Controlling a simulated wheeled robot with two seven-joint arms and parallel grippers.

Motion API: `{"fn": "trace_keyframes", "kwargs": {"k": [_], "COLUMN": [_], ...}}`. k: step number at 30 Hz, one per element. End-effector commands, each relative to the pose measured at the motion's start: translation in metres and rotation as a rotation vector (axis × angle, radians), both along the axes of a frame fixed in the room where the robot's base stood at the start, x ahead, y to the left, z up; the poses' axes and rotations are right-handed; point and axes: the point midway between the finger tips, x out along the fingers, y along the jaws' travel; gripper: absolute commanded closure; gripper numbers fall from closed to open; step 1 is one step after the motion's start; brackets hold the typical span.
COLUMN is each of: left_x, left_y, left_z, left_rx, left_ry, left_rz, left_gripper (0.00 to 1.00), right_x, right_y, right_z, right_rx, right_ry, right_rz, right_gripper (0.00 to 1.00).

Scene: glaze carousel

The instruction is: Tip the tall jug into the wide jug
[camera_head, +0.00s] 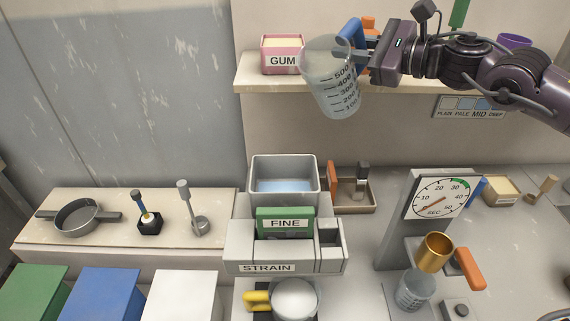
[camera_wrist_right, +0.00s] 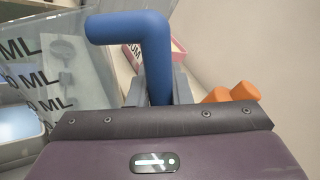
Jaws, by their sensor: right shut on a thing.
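A clear jug (camera_head: 331,82) with dark volume marks and a blue handle (camera_head: 349,32) is held up in front of the back shelf, leaning slightly. I take it for the tall jug. My right gripper (camera_head: 362,52) is shut on its blue handle, which also shows between the fingers in the right wrist view (camera_wrist_right: 157,65). I cannot tell how much liquid it holds. A broad, pale round vessel with a yellow handle (camera_head: 294,299) stands below the STRAIN block, perhaps the wide jug; its lower part is cut off. My left gripper is not in view.
A grey basin (camera_head: 284,162) with bluish liquid stands behind the STRAIN block (camera_head: 268,267). A timer dial (camera_head: 441,198), a brass cup (camera_head: 436,251) and a small clear beaker (camera_head: 415,289) are right. A pink GUM box (camera_head: 282,54) is on the shelf behind the jug.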

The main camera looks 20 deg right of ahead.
Motion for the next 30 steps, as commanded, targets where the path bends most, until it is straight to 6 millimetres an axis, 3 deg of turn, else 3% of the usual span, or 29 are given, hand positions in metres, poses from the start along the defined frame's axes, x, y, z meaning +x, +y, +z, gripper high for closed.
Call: {"fn": "trace_keyframes", "kwargs": {"k": [3, 7, 16, 30], "left_x": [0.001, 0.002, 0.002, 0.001], "left_y": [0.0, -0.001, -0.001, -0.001], "left_z": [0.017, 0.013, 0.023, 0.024], "left_rx": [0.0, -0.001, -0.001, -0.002], "left_ry": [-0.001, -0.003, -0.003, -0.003], "left_rz": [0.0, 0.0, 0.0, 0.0], "left_gripper": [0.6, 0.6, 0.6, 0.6], "right_x": [0.004, 0.01, 0.017, 0.019], "right_y": [-0.007, -0.019, -0.031, -0.035], "right_z": [0.021, 0.015, 0.034, 0.039], "right_rx": [0.056, 0.184, 0.412, 0.499], "right_ry": [0.031, 0.1, 0.217, 0.263], "right_rz": [-0.001, -0.002, 0.001, 0.001], "right_gripper": [1.0, 1.0, 1.0, 1.0]}}
